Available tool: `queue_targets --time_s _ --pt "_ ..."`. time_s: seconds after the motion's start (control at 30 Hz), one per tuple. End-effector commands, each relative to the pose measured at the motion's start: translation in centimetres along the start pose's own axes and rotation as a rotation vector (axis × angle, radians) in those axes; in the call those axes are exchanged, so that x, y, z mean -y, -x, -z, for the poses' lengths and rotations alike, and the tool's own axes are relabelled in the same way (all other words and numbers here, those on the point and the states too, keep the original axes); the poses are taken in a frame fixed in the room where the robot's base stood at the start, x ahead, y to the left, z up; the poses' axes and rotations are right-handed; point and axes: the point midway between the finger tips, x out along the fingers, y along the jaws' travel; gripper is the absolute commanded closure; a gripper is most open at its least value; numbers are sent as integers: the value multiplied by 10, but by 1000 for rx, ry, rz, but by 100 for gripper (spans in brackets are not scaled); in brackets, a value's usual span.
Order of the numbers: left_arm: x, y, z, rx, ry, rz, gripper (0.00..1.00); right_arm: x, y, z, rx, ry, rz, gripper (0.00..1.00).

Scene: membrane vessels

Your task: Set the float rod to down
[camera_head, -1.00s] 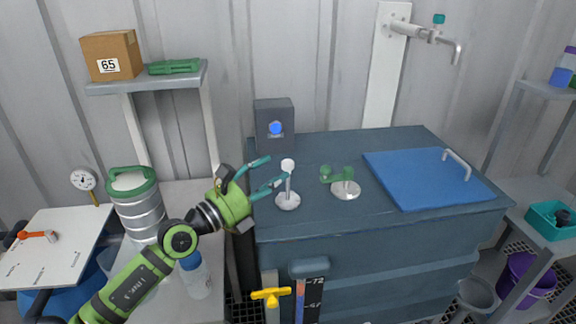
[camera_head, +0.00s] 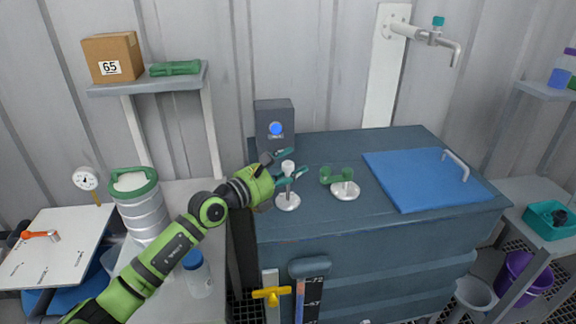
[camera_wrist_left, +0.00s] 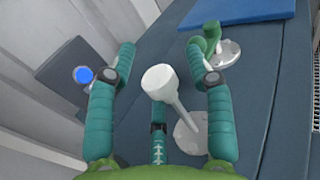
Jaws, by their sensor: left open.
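The float rod (camera_head: 288,169) appears to be the white upright rod with a wider pale head, standing on a round white base (camera_head: 287,202) on top of the dark blue vessel. In the left wrist view, its head (camera_wrist_left: 160,81) lies between the spread teal fingers. My left gripper (camera_head: 309,160) is open, with its fingers on both sides of the rod near its head. A third finger is near the rod's lower part. I cannot tell whether any finger touches it. My right gripper is not in view.
A green fitting (camera_head: 338,177) on a round base stands just right of the rod. A grey box with a blue button (camera_head: 275,128) stands behind. A blue lid (camera_head: 424,181) with a handle lies further right on the vessel (camera_head: 365,226).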

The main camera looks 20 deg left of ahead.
Motion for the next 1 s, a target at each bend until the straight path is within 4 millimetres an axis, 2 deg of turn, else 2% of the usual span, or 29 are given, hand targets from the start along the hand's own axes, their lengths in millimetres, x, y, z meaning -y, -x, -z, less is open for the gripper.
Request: queue_targets --time_s 0.1,0.17,0.2,0.23,0.47,0.7,0.97,1.0 --pt "0 0 0 0 1 0 48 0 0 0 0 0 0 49" --pt "0 0 0 0 1 0 72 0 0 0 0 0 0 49" --pt "0 0 0 0 1 0 88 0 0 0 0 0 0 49" --pt "0 0 0 0 1 0 100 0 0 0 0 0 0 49" --pt "-1 0 2 1 0 -1 100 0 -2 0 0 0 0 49" --pt "-1 0 30 -2 1 -2 100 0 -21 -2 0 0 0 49" --pt "-2 0 26 2 0 -3 100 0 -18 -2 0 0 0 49" --pt "-2 0 26 2 0 -3 65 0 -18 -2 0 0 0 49"
